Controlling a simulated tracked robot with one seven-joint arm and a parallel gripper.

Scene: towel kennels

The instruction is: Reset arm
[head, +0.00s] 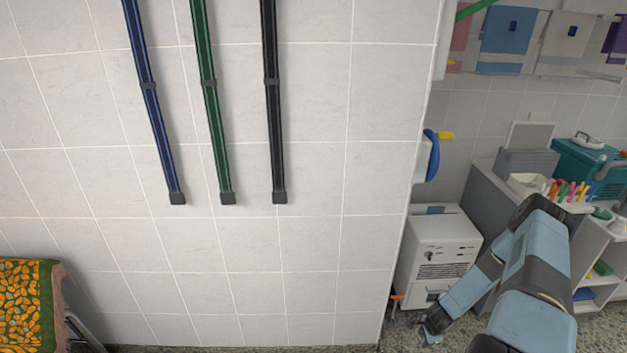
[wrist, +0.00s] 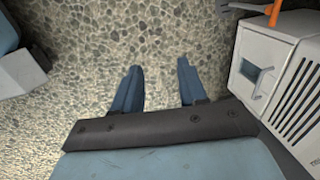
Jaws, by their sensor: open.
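My arm is blue and dark grey and shows at the lower right of the head view, folded downward. My gripper (head: 430,334) hangs low near the floor, in front of a white appliance. In the wrist view my gripper (wrist: 160,88) has its two blue fingers apart, with only speckled floor between and beyond them. It is open and empty. The fingers touch nothing that I can see.
The white appliance (head: 438,250) stands close beside my gripper; it also shows in the wrist view (wrist: 262,65). A grey counter (head: 487,195) and white shelf (head: 605,240) stand behind my arm. A patterned towel (head: 28,305) is at lower left. Speckled floor (wrist: 100,60) is clear below.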

